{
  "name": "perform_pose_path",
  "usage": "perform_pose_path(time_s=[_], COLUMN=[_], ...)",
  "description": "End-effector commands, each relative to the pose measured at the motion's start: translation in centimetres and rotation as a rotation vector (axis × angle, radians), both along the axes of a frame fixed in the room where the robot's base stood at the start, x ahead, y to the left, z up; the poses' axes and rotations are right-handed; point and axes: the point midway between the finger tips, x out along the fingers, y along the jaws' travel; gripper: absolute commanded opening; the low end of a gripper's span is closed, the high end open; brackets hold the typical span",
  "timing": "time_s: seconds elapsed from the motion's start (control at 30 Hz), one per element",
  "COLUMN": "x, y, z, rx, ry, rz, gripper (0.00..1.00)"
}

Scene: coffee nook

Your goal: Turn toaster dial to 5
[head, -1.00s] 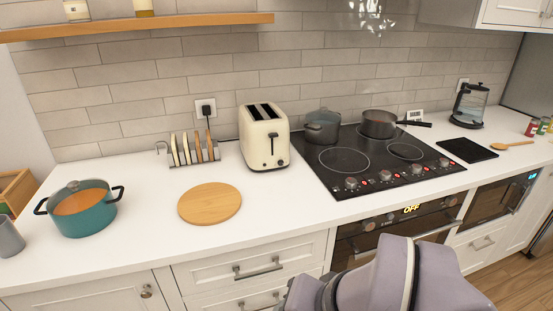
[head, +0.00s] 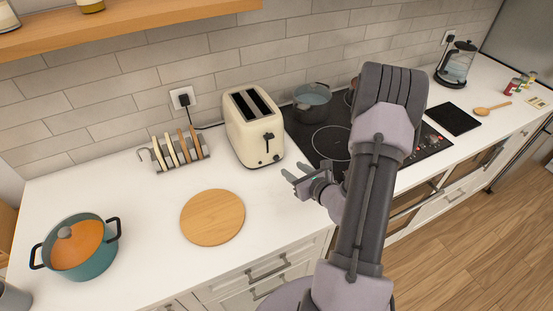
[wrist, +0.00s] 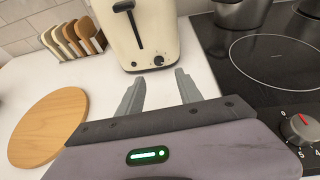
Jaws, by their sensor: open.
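The cream toaster (head: 252,127) stands on the white counter, left of the cooktop, with two dark slots on top. Its front end, with a dark lever (wrist: 128,18) and a small dark dial (wrist: 158,60), shows in the wrist view. The dial sits low and right of the lever; its number marks are too small to read. My gripper (wrist: 158,82) is open and empty, its two grey fingers apart. They point toward the toaster's front and stay short of it. In the head view my gripper (head: 293,180) is in front of the toaster and to its right.
A round wooden board (head: 213,217) lies left of my gripper, with a toast rack (head: 177,150) behind it. A teal pot (head: 88,262) stands further left. The black cooktop (head: 322,143) with a grey pot (head: 312,101) is at right. The counter before the toaster is clear.

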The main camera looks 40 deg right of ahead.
Motion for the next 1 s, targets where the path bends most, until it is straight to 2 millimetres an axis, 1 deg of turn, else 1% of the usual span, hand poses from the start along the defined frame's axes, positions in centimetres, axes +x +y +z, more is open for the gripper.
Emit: perform_pose_path(time_s=[0.03,0.1,0.2,0.3,0.43,0.7,0.73,0.77,0.8,0.93,1.0], x=[1.4,3.3,5.5,7.1,8.1,8.4,8.4,8.4,8.4,8.4,8.4], y=[0.0,-0.3,-0.7,-1.0,-1.2,-1.3,-1.3,-1.3,-1.3,-1.3,-1.3], z=[-0.8,-1.5,-2.4,-3.0,-3.4,-3.5,-3.5,-3.5,-3.4,-3.4,-3.4], rx=[-0.002,-0.002,-0.001,-0.001,0.000,0.001,0.001,0.000,0.000,0.000,0.000], ry=[0.000,-0.001,0.000,0.000,0.000,0.001,0.001,0.001,0.001,0.001,0.000], rz=[0.006,0.007,0.005,0.004,0.003,0.003,0.003,0.003,0.003,0.003,0.003], gripper=[0.42,0.42,0.42,0.42,0.42,0.42,0.40,0.35,0.27,0.01,0.00])
